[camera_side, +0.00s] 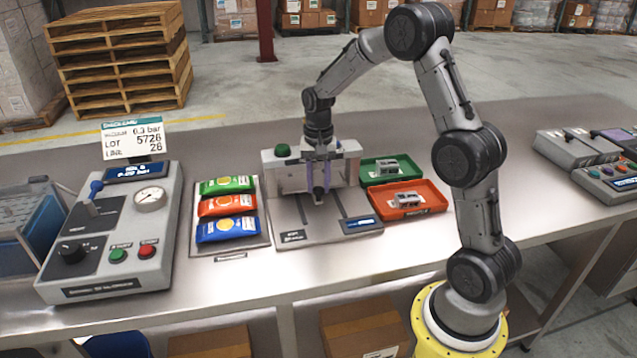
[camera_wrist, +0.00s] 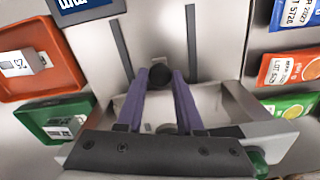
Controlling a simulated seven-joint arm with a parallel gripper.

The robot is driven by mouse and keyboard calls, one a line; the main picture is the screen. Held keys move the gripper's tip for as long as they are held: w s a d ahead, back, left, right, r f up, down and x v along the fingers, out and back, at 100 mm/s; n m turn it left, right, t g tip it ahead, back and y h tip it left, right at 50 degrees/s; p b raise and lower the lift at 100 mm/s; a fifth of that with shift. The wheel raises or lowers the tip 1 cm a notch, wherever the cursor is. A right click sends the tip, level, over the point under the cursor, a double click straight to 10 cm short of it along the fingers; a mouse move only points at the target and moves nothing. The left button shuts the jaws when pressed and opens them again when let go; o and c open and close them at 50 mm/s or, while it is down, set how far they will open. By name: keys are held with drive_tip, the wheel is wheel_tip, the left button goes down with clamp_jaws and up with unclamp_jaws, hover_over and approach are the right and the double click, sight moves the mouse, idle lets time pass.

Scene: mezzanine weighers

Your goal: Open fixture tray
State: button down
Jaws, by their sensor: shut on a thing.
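The grey fixture (camera_side: 290,222) stands in the middle of the bench, with two dark rails on its flat base. Its tray (camera_side: 288,178) sits at the back end of the rails, and it also shows in the wrist view (camera_wrist: 222,106). A green button (camera_side: 282,150) is at its back left. My gripper (camera_side: 318,194) points down at the tray's front. In the wrist view its purple fingers are shut on a dark round knob (camera_wrist: 161,76) in front of the tray. The fingers and gripper body hide part of the tray.
Green (camera_side: 378,170) and orange (camera_side: 420,191) bins holding small parts sit right of the fixture. Coloured packets (camera_side: 228,205) lie on a panel to the left, beside a gauge console (camera_side: 120,238). The fixture base in front of the knob is clear.

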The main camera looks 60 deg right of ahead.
idle(0.8)
drive_tip(key=s+a, duration=0.7)
drive_tip(key=shift+s+a+r, duration=0.1)
drive_tip(key=shift+s+a, duration=0.1)
drive_tip(key=shift+a, duration=0.1)
drive_tip(key=c, duration=0.5)
unclamp_jaws()
drive_tip(key=shift+c, duration=0.2)
wheel_tip(320, 180, up, 14)
